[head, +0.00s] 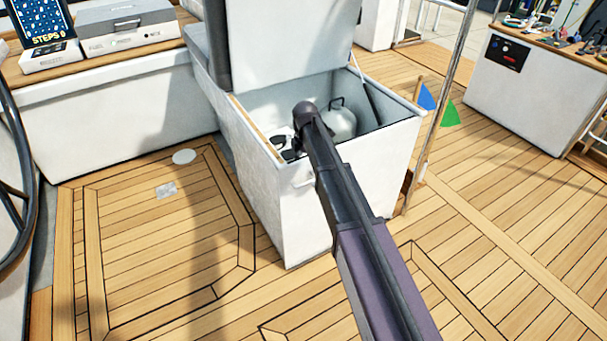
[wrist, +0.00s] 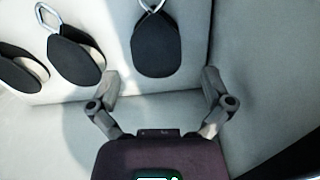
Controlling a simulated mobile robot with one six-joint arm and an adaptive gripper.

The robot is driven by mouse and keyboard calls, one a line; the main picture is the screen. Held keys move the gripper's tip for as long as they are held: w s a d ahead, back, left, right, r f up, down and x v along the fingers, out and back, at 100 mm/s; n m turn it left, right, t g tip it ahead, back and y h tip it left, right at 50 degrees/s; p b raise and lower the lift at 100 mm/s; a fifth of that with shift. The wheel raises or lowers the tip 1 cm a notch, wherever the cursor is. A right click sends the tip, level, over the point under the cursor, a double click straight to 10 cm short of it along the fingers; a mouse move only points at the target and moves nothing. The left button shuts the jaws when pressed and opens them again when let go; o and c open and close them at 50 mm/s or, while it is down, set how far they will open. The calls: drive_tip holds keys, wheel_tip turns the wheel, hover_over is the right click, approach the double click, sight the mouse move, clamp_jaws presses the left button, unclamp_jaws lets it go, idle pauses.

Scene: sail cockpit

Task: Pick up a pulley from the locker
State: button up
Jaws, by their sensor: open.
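The locker (head: 263,211) is a white box with its lid up, and my arm reaches into it from the front. In the wrist view, several black pulleys with metal loops lie on the pale locker surface: one at the left edge (wrist: 22,72), one at upper left (wrist: 78,60), and one at upper middle (wrist: 156,45). My gripper (wrist: 162,88) is open and empty, its fingers spread apart below the upper middle pulley in the picture. In the head view, dark pulleys (head: 283,141) show at the locker's left inside, and my arm hides the gripper.
A grey-white round vessel with a handle (head: 341,122) stands in the locker's right part. The raised lid (head: 290,40) stands behind the opening. A metal pole (head: 445,85) and blue and green flags (head: 449,114) stand to the right.

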drive_tip(key=shift+w+a+f+b, duration=0.1)
drive_tip(key=shift+f+b, duration=2.25)
drive_tip(key=shift+f, duration=0.1)
drive_tip(key=c, duration=1)
